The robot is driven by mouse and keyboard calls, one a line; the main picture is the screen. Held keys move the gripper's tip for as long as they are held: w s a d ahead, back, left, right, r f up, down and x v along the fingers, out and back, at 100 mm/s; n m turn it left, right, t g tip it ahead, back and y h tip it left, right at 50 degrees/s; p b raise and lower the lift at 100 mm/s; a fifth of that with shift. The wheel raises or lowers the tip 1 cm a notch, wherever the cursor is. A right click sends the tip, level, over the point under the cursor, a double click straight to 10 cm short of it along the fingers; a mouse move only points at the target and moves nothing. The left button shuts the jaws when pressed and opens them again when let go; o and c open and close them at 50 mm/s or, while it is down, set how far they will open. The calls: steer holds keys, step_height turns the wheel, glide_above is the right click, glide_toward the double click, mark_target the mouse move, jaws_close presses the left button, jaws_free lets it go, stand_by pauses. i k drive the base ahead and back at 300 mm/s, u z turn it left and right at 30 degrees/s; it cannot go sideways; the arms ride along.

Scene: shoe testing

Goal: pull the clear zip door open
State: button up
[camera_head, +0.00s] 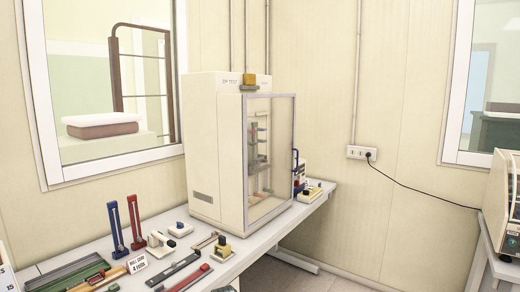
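The clear door (271,195) is a transparent pane in a grey frame on the front of a cream cabinet (216,150) with small lettering near its top. The door looks shut against the cabinet. A dark blue upright handle (295,161) sits at the door's right edge. Through the pane, a metal test fixture (254,150) shows inside. My gripper is not in view.
The cabinet stands on a white bench (150,262). Small gauges, clamps and tools lie in front and left of it, including a blue stand (115,227) and a red stand (135,224). Small devices (309,190) stand right of the door. Floor right of the bench looks clear.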

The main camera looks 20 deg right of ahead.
mark_target(247, 228)
steer(key=z, duration=0.55)
steer(key=k, duration=0.6)
steer(key=z, duration=0.55)
steer(key=k, duration=0.85)
steer(key=z, duration=0.8)
steer(key=i, duration=1.55)
steer(key=u, duration=0.7)
steer(key=i, duration=1.6)
steer(key=u, duration=1.4)
steer(key=i, duration=0.6)
steer(key=u, duration=0.25)
steer(key=k, duration=0.85)
steer(key=u, duration=0.2)
steer(key=i, duration=0.4)
steer(key=z, duration=0.05)
